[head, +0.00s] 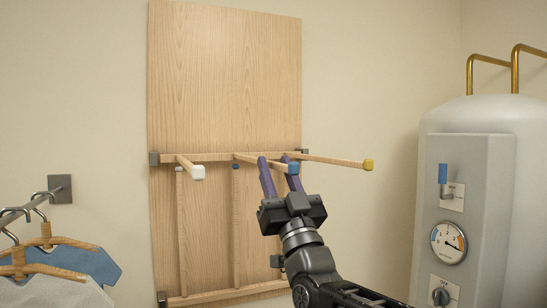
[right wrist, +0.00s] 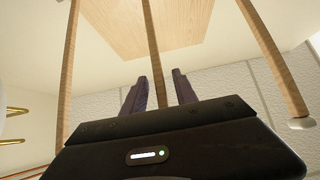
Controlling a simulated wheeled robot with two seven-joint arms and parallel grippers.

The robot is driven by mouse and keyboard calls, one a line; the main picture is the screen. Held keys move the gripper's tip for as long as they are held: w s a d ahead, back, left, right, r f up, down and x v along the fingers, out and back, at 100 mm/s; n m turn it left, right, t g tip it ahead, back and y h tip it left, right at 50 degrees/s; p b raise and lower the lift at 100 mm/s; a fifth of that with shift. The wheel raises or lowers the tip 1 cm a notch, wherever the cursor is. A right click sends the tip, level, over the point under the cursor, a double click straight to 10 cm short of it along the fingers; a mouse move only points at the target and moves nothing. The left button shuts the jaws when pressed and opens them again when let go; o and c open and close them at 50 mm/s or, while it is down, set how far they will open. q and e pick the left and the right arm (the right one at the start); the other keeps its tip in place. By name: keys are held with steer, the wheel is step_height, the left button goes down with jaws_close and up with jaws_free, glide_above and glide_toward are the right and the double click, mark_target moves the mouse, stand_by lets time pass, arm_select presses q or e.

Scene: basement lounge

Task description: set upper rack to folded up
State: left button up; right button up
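The upper rack is a wooden rail (head: 222,157) across a tall wall panel, with three rods standing out from it. Their ends are a white cap (head: 198,172), a blue cap (head: 293,168) and a yellow cap (head: 369,165). My right gripper (head: 277,162) reaches up from below with its purple fingers apart, one on each side of the middle rod. In the right wrist view the middle rod (right wrist: 151,45) runs between the open fingers (right wrist: 160,77), with gaps visible beside it. My left gripper is not in view.
A lower rail (head: 225,294) has rods lying upright against the panel (head: 225,75). A grey tank (head: 482,118) with a gauge and brass pipes stands at right. Clothes on hangers (head: 62,262) hang at lower left. The space before the upper panel looks clear.

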steer(key=shift+x, duration=1)
steer(key=shift+c, duration=0.4)
jaws_close()
